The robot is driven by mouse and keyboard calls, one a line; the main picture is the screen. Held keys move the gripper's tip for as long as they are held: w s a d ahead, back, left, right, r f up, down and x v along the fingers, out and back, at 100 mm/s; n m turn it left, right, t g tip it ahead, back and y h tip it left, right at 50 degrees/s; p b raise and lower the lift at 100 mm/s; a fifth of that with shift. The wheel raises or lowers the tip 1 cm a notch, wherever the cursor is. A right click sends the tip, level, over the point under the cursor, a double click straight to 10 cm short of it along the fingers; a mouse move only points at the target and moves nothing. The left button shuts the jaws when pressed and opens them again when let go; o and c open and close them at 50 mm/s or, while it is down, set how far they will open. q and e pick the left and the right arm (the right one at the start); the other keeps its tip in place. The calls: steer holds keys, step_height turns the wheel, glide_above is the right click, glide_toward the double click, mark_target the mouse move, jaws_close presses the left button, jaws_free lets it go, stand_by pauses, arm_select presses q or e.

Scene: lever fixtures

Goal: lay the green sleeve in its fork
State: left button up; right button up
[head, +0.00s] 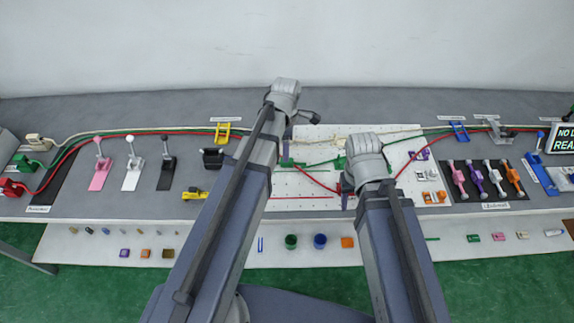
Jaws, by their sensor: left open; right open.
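A green cable (318,163) crosses the white pegboard (300,184) between my two arms. A small green piece (287,163) sits on its line beside my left forearm; it is too small to tell whether it is the sleeve or a fork. My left gripper (286,97) is open over the back left of the board. My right gripper (364,156) is open over the middle of the board. The fingertips of both are hard to make out, and my arms hide parts of the board. I see no sleeve held in either gripper.
Red and white cables run beside the green one. Pink, white and black levers (133,166) stand at left, a yellow fixture (222,133) behind them. Coloured handles (477,180) lie on a black mat at right. A lower shelf (210,245) in front holds small blocks and cups.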

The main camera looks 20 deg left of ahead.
arm_select(q)
steer(key=shift+w+d+f+b, duration=0.1)
steer(key=shift+w+f+b, duration=0.05)
steer(key=shift+f+b, duration=2.5)
arm_select(e)
steer(key=shift+f, duration=2.6)
arm_select(q)
steer(key=shift+r, duration=0.15)
arm_select(e)
steer(key=shift+r, duration=0.1)
arm_select(q)
jaws_close()
